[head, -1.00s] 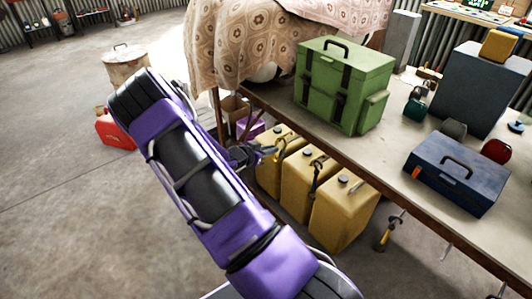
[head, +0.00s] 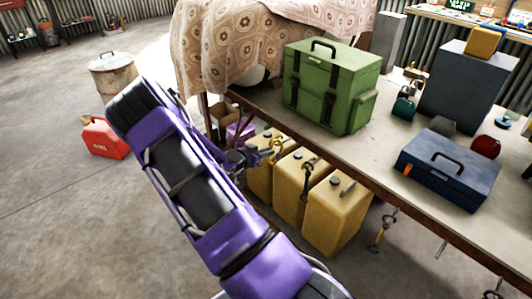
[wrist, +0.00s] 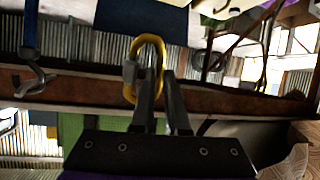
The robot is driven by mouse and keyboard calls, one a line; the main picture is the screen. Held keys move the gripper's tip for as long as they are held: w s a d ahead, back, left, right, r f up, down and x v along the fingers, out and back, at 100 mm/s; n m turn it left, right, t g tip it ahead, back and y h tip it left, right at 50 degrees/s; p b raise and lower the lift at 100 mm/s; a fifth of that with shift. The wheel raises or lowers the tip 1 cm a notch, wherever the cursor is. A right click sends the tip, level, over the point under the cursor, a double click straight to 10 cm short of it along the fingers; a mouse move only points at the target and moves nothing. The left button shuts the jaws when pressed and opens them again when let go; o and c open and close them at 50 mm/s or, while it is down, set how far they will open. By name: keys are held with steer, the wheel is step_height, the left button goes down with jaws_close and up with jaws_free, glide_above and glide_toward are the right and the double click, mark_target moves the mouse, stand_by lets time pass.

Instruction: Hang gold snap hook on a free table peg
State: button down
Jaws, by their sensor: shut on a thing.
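The gold snap hook (head: 279,150) is held in my gripper (head: 262,154), in front of the table's front edge at its left part. In the wrist view the yellow hook (wrist: 150,62) is upright between the closed fingers (wrist: 160,88), against the brown table edge (wrist: 75,88). A peg (head: 441,249) under the table's right part looks bare. A dark hook (head: 307,178) hangs from the edge near my gripper, and a yellow-and-grey piece (head: 382,232) hangs further right. In the wrist view a curved grey peg (wrist: 32,82) shows at left. The hook's contact with any peg is not seen.
Several tan jerrycans (head: 338,212) stand under the table (head: 372,150). A green box (head: 328,88) and a blue toolbox (head: 448,170) sit on top. A red fuel can (head: 103,138) and a metal bin (head: 114,75) stand at left. The floor in front is open.

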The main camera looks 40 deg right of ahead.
steer(key=c, duration=0.8)
jaws_free()
steer(key=shift+c, duration=0.2)
steer(key=p+v, duration=0.3)
steer(key=v, duration=1.4)
steer(key=shift+a+r, duration=0.2)
